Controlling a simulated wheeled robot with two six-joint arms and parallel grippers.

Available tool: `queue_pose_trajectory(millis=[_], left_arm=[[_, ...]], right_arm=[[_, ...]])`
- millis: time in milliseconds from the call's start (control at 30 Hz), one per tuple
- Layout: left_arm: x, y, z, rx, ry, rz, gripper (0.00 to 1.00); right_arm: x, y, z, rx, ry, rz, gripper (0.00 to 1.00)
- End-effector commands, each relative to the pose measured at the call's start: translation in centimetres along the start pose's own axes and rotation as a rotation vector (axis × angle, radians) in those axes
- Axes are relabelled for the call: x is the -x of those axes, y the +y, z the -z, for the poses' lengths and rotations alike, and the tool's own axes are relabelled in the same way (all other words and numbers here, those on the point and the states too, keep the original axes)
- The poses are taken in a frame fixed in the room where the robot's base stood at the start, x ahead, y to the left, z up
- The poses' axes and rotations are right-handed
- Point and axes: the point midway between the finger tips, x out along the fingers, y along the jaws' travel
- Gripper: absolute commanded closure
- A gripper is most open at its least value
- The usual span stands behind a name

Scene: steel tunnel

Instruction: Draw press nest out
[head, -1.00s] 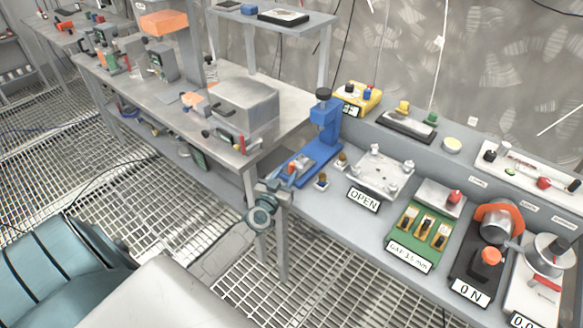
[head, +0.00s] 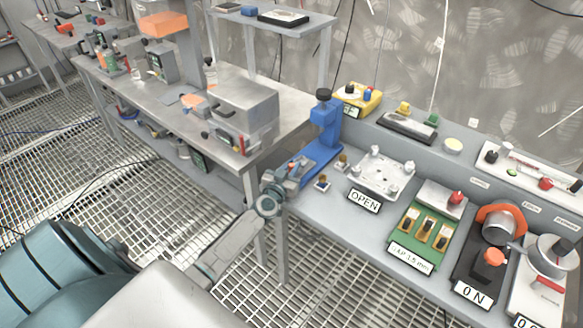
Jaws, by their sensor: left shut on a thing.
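The blue press (head: 327,125) stands upright near the left end of the grey bench, with a dark knob on top. Its blue base runs forward and left toward the bench edge. The press nest (head: 294,167), small with an orange-red spot, is at the front of that base, partly hidden by my fingers. My left gripper (head: 291,174) reaches in from the lower left and is shut on the front of the nest. The exact contact between fingers and nest is too small to see. My right gripper is out of view.
Two small brass-topped blocks (head: 322,183) sit just right of the press base. A plate fixture (head: 381,172) with an OPEN sign (head: 364,201) and a green gauge board (head: 424,237) lie further right. A metal table (head: 291,113) with a grey box stands left. Grated floor lies below.

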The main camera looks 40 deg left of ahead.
Motion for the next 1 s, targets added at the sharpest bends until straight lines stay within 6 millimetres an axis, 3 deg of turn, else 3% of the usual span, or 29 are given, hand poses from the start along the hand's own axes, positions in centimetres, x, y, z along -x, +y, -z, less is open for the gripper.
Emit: queue_pose_trajectory(millis=[600,633,700,1000], left_arm=[[0.52,-0.12,-0.02,0.000,0.000,-0.001,1.00],[0.52,-0.12,-0.02,0.000,0.000,-0.001,0.79],[0.52,-0.12,-0.02,0.000,0.000,0.000,0.65],[0.59,-0.12,-0.01,0.000,0.000,0.000,0.64]], right_arm=[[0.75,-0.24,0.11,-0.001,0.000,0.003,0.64],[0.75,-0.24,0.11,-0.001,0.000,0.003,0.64],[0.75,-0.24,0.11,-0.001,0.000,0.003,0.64],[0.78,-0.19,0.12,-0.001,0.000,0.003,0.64]])
